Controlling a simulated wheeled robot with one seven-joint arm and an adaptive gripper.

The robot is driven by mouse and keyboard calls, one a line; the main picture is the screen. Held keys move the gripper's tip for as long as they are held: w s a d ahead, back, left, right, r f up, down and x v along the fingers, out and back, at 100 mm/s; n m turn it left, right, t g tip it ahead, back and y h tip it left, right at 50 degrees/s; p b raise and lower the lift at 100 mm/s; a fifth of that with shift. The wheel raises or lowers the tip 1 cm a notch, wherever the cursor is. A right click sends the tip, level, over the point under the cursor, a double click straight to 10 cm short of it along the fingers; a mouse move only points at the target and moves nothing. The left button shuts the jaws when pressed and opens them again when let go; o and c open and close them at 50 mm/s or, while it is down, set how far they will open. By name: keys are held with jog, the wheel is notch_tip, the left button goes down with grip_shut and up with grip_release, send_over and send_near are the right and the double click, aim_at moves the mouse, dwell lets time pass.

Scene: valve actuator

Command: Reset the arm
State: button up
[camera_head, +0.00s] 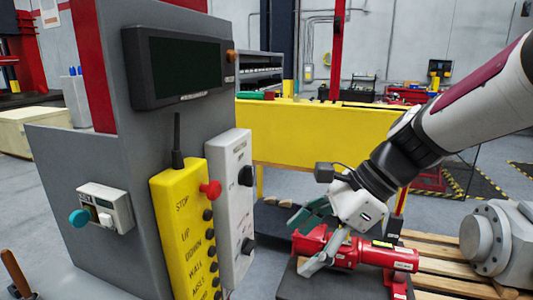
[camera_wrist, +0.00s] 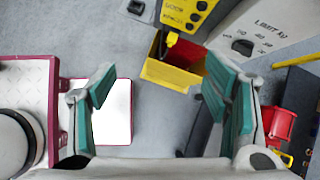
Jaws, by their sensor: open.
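My gripper (camera_head: 306,242) hangs at the end of my arm, right of the control boxes in the head view. Its two teal-padded fingers are spread wide, and nothing is between them. In the wrist view the open fingers (camera_wrist: 163,88) stand over grey floor. A red valve actuator (camera_head: 347,251) lies behind and beside the gripper in the head view, partly hidden by it. A red part (camera_wrist: 281,125) shows right of the right finger in the wrist view. I cannot tell whether gripper and actuator touch.
A grey console with a dark screen (camera_head: 185,68) stands at left, carrying a yellow button box (camera_head: 172,215) and a white switch box (camera_head: 233,195). A wooden pallet (camera_head: 440,280) and grey flanged valve (camera_head: 485,237) are at right. A yellow-and-red bin (camera_wrist: 168,75) is below the gripper.

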jog(key=s+d+r+n+t+h, duration=0.2)
jog(key=s+d+n+t+h, duration=0.2)
jog(key=s+d+n+h, duration=0.3)
jog(key=s+d+n, duration=0.4)
jog(key=d+n, duration=0.1)
jog(key=n, duration=0.5)
jog(key=shift+s+n+t+b, duration=0.3)
jog(key=shift+n+b, duration=0.05)
jog(key=shift+n, duration=0.05)
